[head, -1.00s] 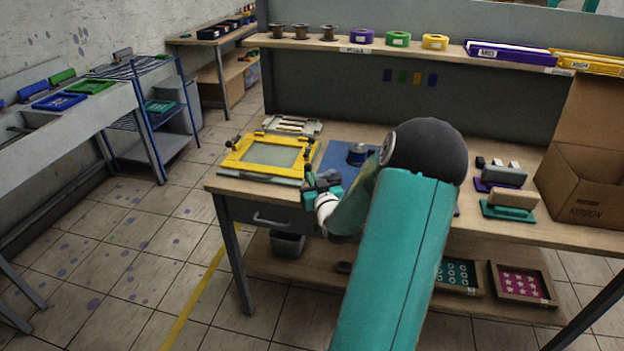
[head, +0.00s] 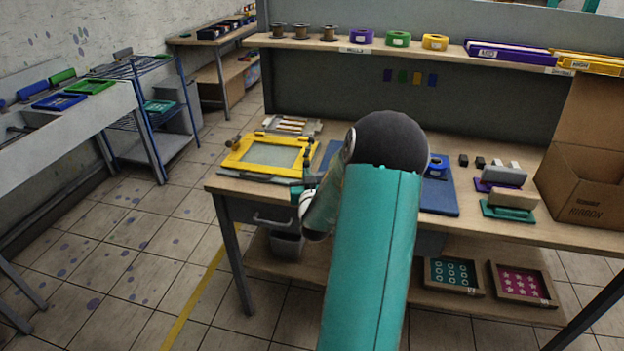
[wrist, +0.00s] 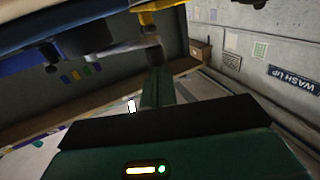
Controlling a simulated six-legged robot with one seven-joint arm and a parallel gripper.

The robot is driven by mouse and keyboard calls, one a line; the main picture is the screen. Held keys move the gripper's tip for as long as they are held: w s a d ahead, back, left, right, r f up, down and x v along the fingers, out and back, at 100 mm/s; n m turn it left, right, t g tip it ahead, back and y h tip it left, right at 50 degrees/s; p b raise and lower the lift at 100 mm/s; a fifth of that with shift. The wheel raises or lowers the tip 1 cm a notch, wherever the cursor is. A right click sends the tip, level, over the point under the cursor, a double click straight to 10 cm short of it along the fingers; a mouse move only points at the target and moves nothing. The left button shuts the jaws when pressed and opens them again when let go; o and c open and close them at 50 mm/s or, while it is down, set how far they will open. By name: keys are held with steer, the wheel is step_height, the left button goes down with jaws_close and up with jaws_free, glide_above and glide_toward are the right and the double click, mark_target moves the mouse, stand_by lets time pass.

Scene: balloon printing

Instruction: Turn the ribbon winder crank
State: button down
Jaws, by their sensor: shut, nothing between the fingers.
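A blue roll (head: 437,167) stands on the blue mat (head: 440,196) just right of my arm in the head view. My arm covers the middle of the mat, and no crank can be made out in the head view. In the wrist view, a dark rounded body (wrist: 85,38) lies at upper left, with a pale blurred bar beside it; I cannot tell if this is the winder. My gripper (head: 306,184) is shut and empty, partly hidden by my arm, near the table's front edge by the yellow frame. It also shows in the wrist view (wrist: 155,58).
The yellow screen frame (head: 268,154) lies on the table's left part. Squeegees (head: 510,205) and a cardboard box (head: 585,190) stand at right. A shelf (head: 400,45) with spools and tape rolls runs along the back. Small dark blocks lie right of the mat.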

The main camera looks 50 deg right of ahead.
steer(key=w+m+g+h, duration=0.2)
steer(key=g, duration=0.1)
steer(key=shift+w+d, duration=0.25)
steer(key=m+g, duration=0.1)
steer(key=w+m+g+h, duration=0.1)
steer(key=shift+w+d+g+h, duration=0.1)
steer(key=shift+d+g+h, duration=0.2)
steer(key=shift+d, duration=0.1)
steer(key=m+g, duration=0.1)
steer(key=w+d+m+g, duration=0.1)
steer(key=g, duration=0.1)
steer(key=d+m+g+h, duration=0.1)
steer(key=shift+w, duration=0.4)
steer(key=shift+w+d, duration=0.25)
steer(key=shift+d, duration=0.3)
steer(key=shift+a, duration=0.1)
